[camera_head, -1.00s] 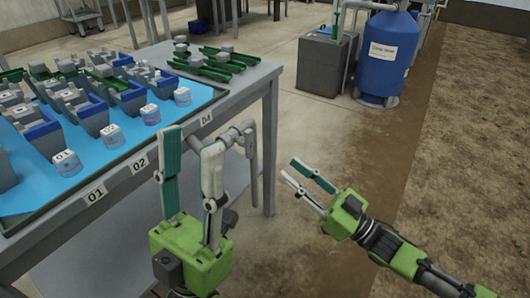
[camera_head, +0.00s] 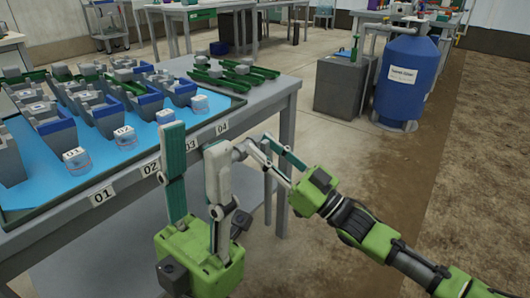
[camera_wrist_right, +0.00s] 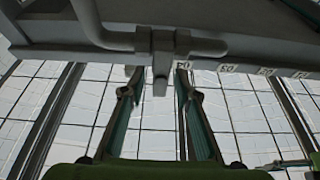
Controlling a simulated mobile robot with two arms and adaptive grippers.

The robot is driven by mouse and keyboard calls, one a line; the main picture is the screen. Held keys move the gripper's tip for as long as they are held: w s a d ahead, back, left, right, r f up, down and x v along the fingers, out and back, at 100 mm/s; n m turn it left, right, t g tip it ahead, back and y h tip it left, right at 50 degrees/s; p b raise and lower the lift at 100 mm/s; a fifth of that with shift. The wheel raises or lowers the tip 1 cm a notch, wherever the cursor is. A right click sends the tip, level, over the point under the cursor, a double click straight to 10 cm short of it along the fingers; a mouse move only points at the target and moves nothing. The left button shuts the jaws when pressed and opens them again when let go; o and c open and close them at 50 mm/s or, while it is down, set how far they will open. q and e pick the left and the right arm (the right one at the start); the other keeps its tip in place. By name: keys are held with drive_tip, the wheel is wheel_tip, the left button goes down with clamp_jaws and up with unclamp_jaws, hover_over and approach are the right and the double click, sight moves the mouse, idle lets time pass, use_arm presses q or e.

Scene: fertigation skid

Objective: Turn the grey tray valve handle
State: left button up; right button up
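The grey valve handle (camera_wrist_right: 160,75) shows in the right wrist view as a short bar hanging down from a grey pipe (camera_wrist_right: 115,40) along the table edge. In the head view the pipe (camera_head: 238,151) shows at the table's front right, and the handle is mostly hidden by my gripper. My right gripper (camera_head: 262,141) is open at the pipe. In the wrist view its fingers (camera_wrist_right: 157,85) stand either side of the handle, with a gap on each side. My left gripper (camera_head: 195,165) is open and empty in front of the table edge.
The grey table (camera_head: 262,98) carries a blue tray (camera_head: 70,185) with several grey and blue blocks and small labelled jars. Several green pieces (camera_head: 235,72) lie at its back right. A blue tank (camera_head: 408,75) and a grey box (camera_head: 343,88) stand on the floor behind, right.

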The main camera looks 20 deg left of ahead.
drive_tip(key=shift+a+r, duration=0.1)
drive_tip(key=shift+a, duration=0.05)
clamp_jaws()
